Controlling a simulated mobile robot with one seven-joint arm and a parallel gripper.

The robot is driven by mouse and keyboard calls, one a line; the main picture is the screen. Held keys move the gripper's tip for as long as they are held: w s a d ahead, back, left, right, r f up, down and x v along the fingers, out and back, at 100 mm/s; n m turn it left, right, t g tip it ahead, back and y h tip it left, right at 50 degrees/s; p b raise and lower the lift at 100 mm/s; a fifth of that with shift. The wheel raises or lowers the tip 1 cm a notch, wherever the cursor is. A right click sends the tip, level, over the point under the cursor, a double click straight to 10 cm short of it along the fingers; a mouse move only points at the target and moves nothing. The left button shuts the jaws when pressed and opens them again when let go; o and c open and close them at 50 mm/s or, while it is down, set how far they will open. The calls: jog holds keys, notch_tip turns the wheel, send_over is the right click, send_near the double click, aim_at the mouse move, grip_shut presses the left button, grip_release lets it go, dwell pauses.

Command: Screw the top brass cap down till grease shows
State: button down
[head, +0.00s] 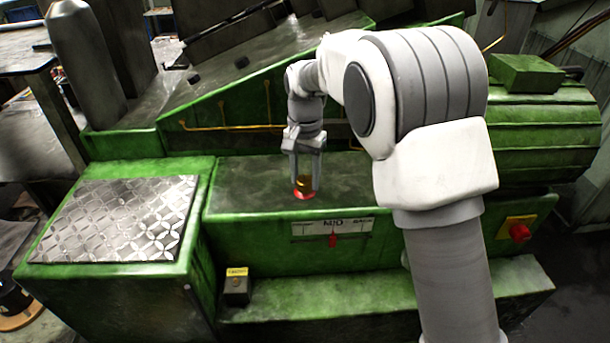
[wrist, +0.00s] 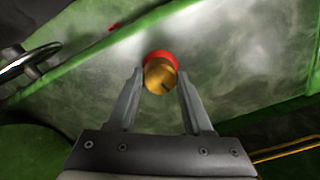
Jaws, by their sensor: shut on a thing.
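The brass cap (head: 304,183) is upright on the green machine's flat upper deck, with a red ring (head: 303,195) at its foot. In the wrist view the cap (wrist: 160,78) is a round gold disc with a small dark mark near its edge, and the red ring (wrist: 160,56) shows beyond it. My gripper (head: 304,181) comes down from above and is shut on the cap, one finger on each side. In the wrist view the gripper (wrist: 160,80) has its fingertips beside the cap. What lies under the cap is hidden.
A sloping green guard with yellow pipes (head: 228,127) stands behind the cap. The M10 scale plate (head: 332,230) with a red pointer is on the front face. A treadplate-topped box (head: 118,220) stands left, and a red button (head: 519,232) is at right. The deck around the cap is clear.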

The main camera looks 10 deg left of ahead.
aim_at(305, 179)
jog(key=shift+r, duration=0.1)
jog(key=shift+c, duration=1.5)
grip_release()
notch_tip(305, 179, up, 17)
jog(key=shift+r, duration=0.15)
jog(key=shift+d, duration=0.1)
